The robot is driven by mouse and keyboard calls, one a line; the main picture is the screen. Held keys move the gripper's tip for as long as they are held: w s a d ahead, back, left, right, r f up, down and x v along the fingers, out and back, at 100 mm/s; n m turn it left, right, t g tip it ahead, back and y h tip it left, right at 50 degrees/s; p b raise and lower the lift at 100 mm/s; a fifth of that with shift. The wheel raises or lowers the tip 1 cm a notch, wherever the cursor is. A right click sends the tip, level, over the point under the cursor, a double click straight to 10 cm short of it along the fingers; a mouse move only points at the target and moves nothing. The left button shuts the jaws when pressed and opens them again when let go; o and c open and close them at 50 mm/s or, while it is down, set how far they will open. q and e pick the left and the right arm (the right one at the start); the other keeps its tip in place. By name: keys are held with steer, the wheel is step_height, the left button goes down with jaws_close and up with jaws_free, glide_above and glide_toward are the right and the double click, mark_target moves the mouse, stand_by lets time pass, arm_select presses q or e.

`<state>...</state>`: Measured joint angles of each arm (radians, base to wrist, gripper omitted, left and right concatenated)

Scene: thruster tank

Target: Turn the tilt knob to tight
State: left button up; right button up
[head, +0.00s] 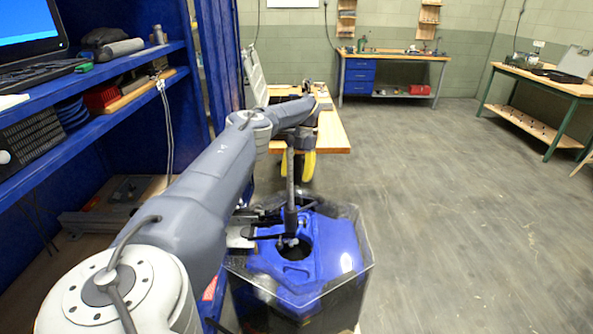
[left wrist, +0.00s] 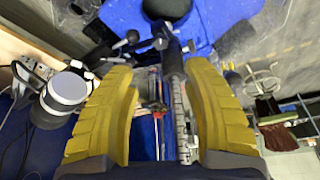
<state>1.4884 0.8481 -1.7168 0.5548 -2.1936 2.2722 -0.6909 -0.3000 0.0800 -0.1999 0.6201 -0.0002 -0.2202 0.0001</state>
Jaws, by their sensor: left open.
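A blue tank (head: 335,248) with a clear outer wall stands low at the centre of the head view. A dark upright shaft (head: 290,185) rises over its round opening (head: 293,247), with a dark bracket (head: 255,233) at the rim. My left gripper (head: 303,178) has yellow fingers, hangs behind the shaft and points down. In the left wrist view the fingers (left wrist: 160,68) are apart, with a marked shaft (left wrist: 180,105) showing between them. A small black knob (left wrist: 132,36) shows beyond the fingertips, apart from them. I cannot tell if it is the tilt knob. My right gripper is out of view.
A wooden table (head: 335,133) stands behind the tank. Blue shelves (head: 95,122) with a laptop fill the left side. Benches (head: 395,55) stand at the back and right (head: 545,82). The floor (head: 450,190) to the right is clear.

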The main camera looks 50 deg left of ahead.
arm_select(q)
steer(key=a+r+n+t+h, duration=0.2)
steer(key=a+r+n, duration=0.2)
steer(key=r+n, duration=0.15)
steer(key=shift+n, duration=0.25)
steer(key=x, duration=1.2)
steer(key=s+x, duration=0.1)
steer(key=x, duration=0.5)
steer(key=shift+a, duration=0.1)
jaws_close()
